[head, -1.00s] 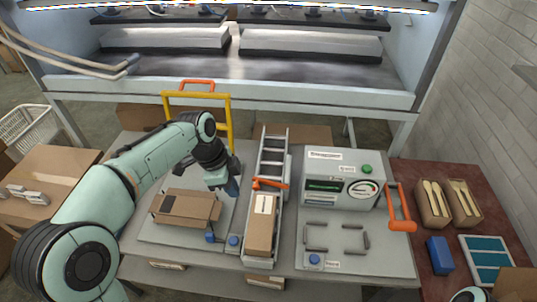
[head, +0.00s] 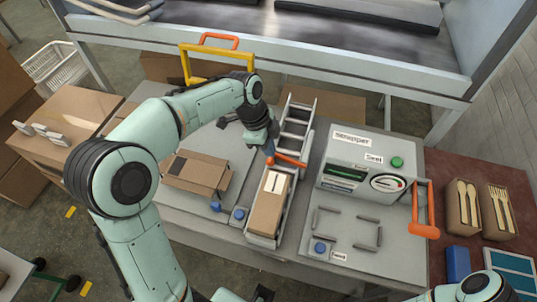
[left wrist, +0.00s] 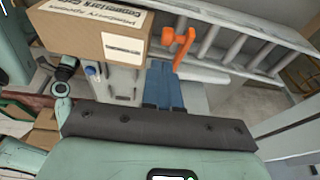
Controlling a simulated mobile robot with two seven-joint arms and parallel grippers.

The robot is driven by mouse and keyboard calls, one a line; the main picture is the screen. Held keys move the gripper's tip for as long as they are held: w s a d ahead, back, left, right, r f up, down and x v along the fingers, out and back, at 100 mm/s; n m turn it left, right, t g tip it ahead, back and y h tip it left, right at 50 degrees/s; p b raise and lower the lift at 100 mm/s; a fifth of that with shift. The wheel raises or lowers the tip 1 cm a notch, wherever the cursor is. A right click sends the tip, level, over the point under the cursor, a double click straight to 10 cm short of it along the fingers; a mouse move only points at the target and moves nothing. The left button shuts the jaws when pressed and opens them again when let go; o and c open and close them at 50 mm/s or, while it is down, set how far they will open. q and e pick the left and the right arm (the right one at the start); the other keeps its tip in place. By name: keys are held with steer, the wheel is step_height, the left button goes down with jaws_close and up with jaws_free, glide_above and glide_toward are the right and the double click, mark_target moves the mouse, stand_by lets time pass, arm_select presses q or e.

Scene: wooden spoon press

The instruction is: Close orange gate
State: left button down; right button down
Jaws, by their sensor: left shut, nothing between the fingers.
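The orange gate (head: 291,161) is a short bar at the roller lane (head: 296,125), just behind the brown carton (head: 268,205) lying in it. In the head view the bar reaches from near my gripper toward the lane's right rail. In the left wrist view the orange gate (left wrist: 178,42) stands beside the carton (left wrist: 95,28). My left gripper (head: 269,150) is shut and empty, close to the bar's left end. Its blue fingers (left wrist: 163,85) point toward the gate in the wrist view; I cannot tell whether they touch it. My right gripper is out of view.
An open carton (head: 197,175) lies left of the lane. The labelled sealing machine (head: 362,170) stands to the right, with an orange handle (head: 424,210) beside it. A yellow frame (head: 217,53) rises behind my left arm. Boxes of wooden cutlery (head: 478,208) stand at the far right.

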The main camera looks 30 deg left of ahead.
mark_target(271, 161)
arm_select(q)
steer(key=shift+w+a+f, duration=0.1)
steer(key=shift+w+f, duration=0.05)
steer(key=shift+f, duration=1)
steer(key=shift+w+a+f, duration=0.1)
steer(key=shift+w+f, duration=0.05)
steer(key=shift+f, duration=1)
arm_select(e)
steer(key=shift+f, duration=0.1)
